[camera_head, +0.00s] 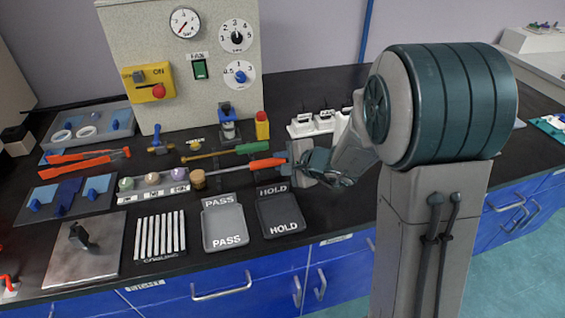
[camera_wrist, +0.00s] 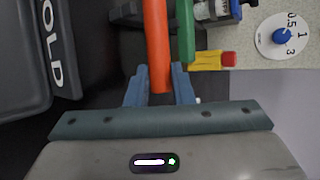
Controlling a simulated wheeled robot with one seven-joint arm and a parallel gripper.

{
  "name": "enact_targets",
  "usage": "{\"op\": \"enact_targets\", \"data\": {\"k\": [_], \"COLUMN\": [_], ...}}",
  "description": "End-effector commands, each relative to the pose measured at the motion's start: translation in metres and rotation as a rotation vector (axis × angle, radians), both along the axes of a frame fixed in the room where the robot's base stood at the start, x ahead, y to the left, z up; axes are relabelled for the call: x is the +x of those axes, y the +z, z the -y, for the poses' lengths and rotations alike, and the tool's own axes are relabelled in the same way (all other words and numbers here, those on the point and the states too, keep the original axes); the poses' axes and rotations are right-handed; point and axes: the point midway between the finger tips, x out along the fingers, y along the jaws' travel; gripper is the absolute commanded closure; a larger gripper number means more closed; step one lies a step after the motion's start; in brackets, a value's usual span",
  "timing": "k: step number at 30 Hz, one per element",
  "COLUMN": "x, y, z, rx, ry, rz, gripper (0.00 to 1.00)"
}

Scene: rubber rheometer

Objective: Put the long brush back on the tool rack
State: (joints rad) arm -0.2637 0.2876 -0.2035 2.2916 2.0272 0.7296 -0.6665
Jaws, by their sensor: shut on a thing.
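My gripper (camera_head: 293,158) is shut on the orange handle (camera_head: 266,163) of a long tool, taken to be the long brush. The handle also shows between the blue fingers in the wrist view (camera_wrist: 158,45). The brush reaches left over the counter to a tan round head (camera_head: 198,179). Whether it touches anything below is unclear. A green-handled tool (camera_head: 250,148) lies just behind it, roughly parallel; its handle shows beside the orange one in the wrist view (camera_wrist: 186,30). Dark bracket pieces (camera_wrist: 128,13) show beside the handles; I cannot tell whether they are the tool rack.
A holder with coloured balls (camera_head: 153,192) stands left of the brush head. PASS (camera_head: 226,244) and HOLD (camera_head: 284,232) trays lie in front. A red-capped yellow bottle (camera_head: 262,126) and the machine panel (camera_head: 205,90) stand behind. Orange-handled pliers (camera_head: 85,160) lie farther left.

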Motion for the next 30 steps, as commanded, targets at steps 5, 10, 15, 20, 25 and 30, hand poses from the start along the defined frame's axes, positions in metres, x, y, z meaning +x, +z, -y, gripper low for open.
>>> {"op": "enact_targets", "data": {"k": [5,10,15,20,25,30], "x": [0.0002,0.0002,0.0002,-0.0004,-0.0011,-0.0023], "y": [-0.0053,-0.0044,-0.0044,-0.0056,-0.0072,-0.0095], "z": [0.0,0.0001,0.0001,0.0001,0.0004,0.0008], "rx": [0.001,0.001,0.001,-0.001,-0.003,-0.006], "ry": [0.0,0.0,0.0,0.0,0.0,-0.001], "rz": [0.001,0.001,0.001,-0.002,-0.004,-0.01], "gripper": [1.0,1.0,0.54,0.54,0.39,0.39]}}
